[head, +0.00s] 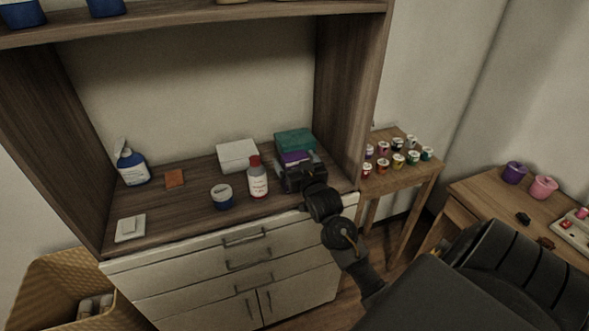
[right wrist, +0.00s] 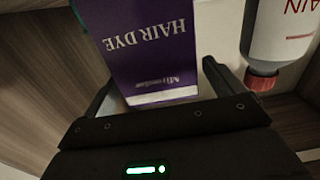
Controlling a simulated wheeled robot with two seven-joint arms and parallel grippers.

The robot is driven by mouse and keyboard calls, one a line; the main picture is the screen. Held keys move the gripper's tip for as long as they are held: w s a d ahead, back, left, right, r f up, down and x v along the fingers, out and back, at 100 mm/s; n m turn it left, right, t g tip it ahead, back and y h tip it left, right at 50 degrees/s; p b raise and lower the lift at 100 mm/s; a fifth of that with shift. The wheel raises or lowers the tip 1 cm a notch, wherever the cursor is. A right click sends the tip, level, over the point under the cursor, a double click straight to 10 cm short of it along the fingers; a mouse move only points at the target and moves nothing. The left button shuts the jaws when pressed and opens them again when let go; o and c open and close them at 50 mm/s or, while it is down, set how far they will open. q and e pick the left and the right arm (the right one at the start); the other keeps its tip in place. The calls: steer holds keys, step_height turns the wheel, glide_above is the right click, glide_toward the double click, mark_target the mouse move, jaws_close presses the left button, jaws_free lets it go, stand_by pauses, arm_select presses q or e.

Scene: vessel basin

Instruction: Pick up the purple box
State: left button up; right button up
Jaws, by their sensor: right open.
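The purple box (head: 292,157), lettered HAIR DYE, stands on the cabinet counter below or in front of a teal box top (head: 295,139). In the right wrist view the purple box (right wrist: 148,45) fills the upper middle. My right gripper (head: 298,166) is open at the box, hiding its lower part in the head view. In the wrist view its two fingers (right wrist: 157,88) show on either side of the box's near end, apart from each other. I cannot tell whether either finger touches it. My left gripper is not in view.
A white box (head: 237,156) and a blue-and-white jar (head: 221,197) are nearby. The cabinet's side wall (head: 345,90) rises on the right.

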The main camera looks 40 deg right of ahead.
steer(key=shift+w+d, duration=0.15)
steer(key=shift+w, duration=0.3)
steer(key=shift+s, duration=0.1)
steer(key=shift+c, duration=0.2)
steer(key=c, duration=1.1)
steer(key=shift+r+b, duration=0.3)
steer(key=shift+r, duration=0.2)
steer(key=s+r+p, duration=0.1)
steer(key=s+r, duration=0.3)
steer(key=s+a+r+p, duration=0.1)
steer(key=s+r, duration=0.3)
steer(key=s, duration=0.1)
steer(key=s+r+p, duration=0.1)
steer(key=s+r, duration=0.3)
steer(key=s, duration=0.1)
steer(key=shift+a+p, duration=0.2)
steer(key=shift+p, duration=0.2)
